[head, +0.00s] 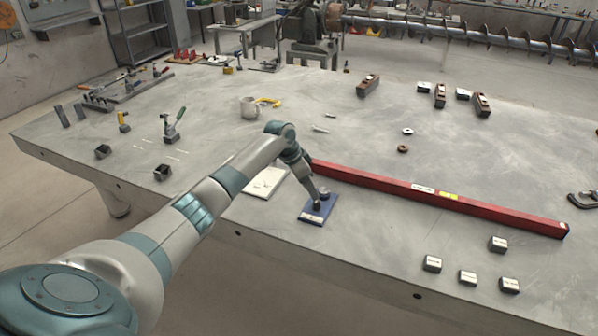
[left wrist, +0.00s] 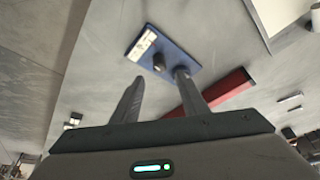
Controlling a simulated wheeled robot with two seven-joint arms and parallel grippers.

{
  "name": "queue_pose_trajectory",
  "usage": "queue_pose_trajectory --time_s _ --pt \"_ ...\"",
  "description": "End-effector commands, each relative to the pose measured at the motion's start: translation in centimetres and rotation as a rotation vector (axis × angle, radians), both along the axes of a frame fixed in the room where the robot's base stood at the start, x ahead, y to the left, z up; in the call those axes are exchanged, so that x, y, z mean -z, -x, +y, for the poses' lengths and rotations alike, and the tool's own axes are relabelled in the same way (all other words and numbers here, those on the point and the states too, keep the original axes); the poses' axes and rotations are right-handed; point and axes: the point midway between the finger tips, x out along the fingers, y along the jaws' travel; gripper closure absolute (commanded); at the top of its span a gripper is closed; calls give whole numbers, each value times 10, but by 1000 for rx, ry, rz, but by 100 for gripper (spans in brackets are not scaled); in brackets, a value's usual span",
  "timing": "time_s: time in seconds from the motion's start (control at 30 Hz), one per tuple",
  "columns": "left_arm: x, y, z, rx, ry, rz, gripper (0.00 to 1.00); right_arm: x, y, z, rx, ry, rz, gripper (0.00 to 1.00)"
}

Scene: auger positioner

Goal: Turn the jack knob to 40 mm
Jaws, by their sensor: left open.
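The blue jack plate (head: 312,218) lies on the table near its front edge, beside the left end of the red beam. It has a white label strip along one side. A small dark knob (left wrist: 159,62) stands on the blue plate (left wrist: 180,57) in the left wrist view. My left gripper (head: 317,203) reaches down over the plate in the head view and partly covers it. In the left wrist view its two fingers (left wrist: 159,75) are apart, with the knob in line with the gap between them. I cannot tell whether they touch it. My right gripper is not in view.
A long red beam (head: 440,197) lies just behind the plate and runs right. A white sheet or board (head: 265,182) lies left of the plate. Several small metal blocks (head: 468,278) sit at the front right. A mug (head: 249,107) and tools stand farther back.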

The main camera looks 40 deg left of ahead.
Motion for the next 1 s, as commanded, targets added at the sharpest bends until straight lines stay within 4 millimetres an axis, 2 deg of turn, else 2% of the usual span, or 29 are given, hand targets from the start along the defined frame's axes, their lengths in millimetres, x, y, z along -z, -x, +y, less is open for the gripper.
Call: queue_pose_trajectory --time_s 0.3,0.5,0.7,1.0 --pt "-47 17 11 0 0 -1 60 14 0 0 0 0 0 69" --pt "-70 25 15 0 -1 0 60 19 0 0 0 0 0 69" --pt "-81 29 17 -1 0 0 60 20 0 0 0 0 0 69" --pt "-83 30 17 -1 0 1 60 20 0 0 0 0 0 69"
